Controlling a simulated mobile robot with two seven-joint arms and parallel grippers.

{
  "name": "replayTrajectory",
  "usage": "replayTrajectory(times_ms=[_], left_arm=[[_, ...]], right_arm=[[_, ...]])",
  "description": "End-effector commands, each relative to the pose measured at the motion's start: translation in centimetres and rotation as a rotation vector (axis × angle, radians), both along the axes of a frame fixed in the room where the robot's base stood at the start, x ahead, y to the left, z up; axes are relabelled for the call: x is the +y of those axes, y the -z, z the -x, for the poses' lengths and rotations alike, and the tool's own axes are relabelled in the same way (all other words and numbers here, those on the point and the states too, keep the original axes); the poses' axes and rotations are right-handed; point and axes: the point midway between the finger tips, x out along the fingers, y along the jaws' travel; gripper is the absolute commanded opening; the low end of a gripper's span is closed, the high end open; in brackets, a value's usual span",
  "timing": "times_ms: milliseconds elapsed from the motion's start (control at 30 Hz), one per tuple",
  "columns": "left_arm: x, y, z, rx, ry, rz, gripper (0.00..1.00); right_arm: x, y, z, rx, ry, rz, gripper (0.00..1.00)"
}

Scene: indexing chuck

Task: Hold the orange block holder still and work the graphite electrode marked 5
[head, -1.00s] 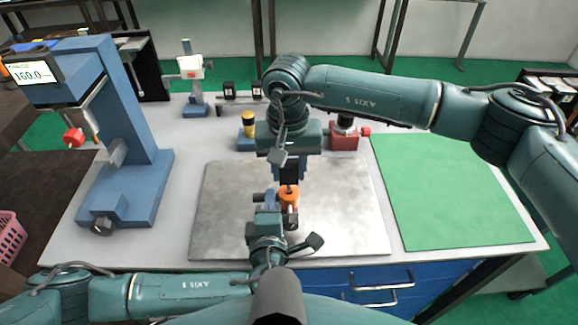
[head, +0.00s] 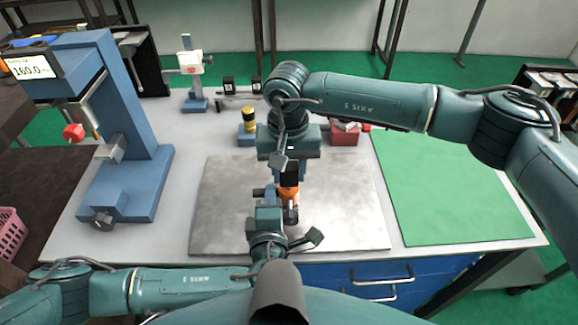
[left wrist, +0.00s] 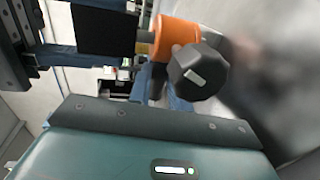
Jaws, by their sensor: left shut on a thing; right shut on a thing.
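The orange block holder (head: 289,191) stands upright over the metal plate; in the left wrist view it is an orange cylinder (left wrist: 166,40) lying sideways in the picture, with a dark faceted knob (left wrist: 198,73) on its side. My left gripper (head: 270,194) is shut on the holder from the near left side; its fingertips are mostly hidden.
The metal plate (head: 225,215) is otherwise clear. A blue machine (head: 135,150) with a lit display stands left. A yellow-topped blue block (head: 249,130) and a red block (head: 344,137) stand behind my right gripper. A green mat (head: 450,190) lies bare at right.

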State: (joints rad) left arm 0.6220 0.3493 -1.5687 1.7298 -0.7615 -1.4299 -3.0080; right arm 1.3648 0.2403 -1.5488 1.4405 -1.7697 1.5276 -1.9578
Motion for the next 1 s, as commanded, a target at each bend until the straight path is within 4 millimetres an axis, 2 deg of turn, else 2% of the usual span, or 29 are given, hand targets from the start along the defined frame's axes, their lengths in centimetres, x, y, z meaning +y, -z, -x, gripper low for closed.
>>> replayTrajectory(times_ms=[33,500,533,800,1000], left_arm=[[0.3,0.5,0.1,0.009,-0.004,-0.008,0.0],[0.3,0.5,0.1,0.009,-0.004,-0.008,0.0],[0.3,0.4,0.1,0.009,-0.004,-0.008,0.0],[0.3,0.4,0.1,0.009,-0.004,-0.008,0.0],[0.3,0.4,0.1,0.009,-0.004,-0.008,0.0]], right_arm=[[0.0,0.2,0.0,0.0,0.0,0.0,0.09],[0.0,1.4,0.0,0.0,0.0,0.0,0.09],[0.0,1.3,0.0,-0.001,0.0,0.0,0.37],[0.0,1.3,0.0,0.0,0.0,0.0,0.59],[0.0,1.3,0.0,0.0,0.0,0.001,0.6]])
